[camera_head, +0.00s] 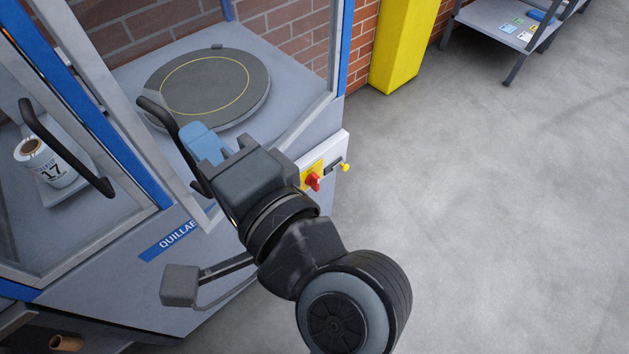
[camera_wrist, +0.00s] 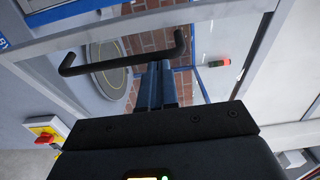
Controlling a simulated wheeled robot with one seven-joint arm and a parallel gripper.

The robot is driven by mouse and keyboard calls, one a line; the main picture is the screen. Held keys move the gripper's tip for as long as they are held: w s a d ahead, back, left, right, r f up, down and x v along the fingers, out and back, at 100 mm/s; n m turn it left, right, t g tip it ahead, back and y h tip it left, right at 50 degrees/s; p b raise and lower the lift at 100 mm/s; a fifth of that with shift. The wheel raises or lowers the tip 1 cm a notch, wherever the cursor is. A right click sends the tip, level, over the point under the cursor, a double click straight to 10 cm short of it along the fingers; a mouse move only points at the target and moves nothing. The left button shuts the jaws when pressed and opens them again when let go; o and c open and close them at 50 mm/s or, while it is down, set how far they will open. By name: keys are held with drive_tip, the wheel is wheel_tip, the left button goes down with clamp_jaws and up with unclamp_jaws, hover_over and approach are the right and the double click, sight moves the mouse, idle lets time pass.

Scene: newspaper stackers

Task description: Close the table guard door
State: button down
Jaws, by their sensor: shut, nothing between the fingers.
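The guard door (camera_head: 286,137) has a grey frame with a see-through pane and appears to stand slightly ajar at the machine's front. Its black bar handle (camera_head: 163,112) is near the left side of the door and also shows in the wrist view (camera_wrist: 112,64). The round dark turntable (camera_head: 215,85) with a yellow ring lies on the table behind the door. My gripper (camera_head: 195,137) has blue fingers, shut and empty, just right of the handle in the head view. In the wrist view the fingertips (camera_wrist: 162,72) are close to the handle's end; I cannot tell whether they touch.
A second door handle (camera_head: 66,150) is at the left, with a white roll marked 17 (camera_head: 50,162) behind it. A red and yellow switch (camera_head: 313,180) sits on the machine's right corner. A yellow post (camera_head: 402,45) and a grey bench (camera_head: 500,22) stand behind. The right floor is clear.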

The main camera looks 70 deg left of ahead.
sight(134, 108)
drive_tip(key=s+a, duration=0.3)
drive_tip(key=a, duration=0.1)
drive_tip(key=s+a+p, duration=0.1)
drive_tip(key=s+a, duration=0.3)
drive_tip(key=shift+s+a, duration=0.1)
drive_tip(key=shift+s, duration=0.25)
drive_tip(key=shift+s+a+r, duration=0.1)
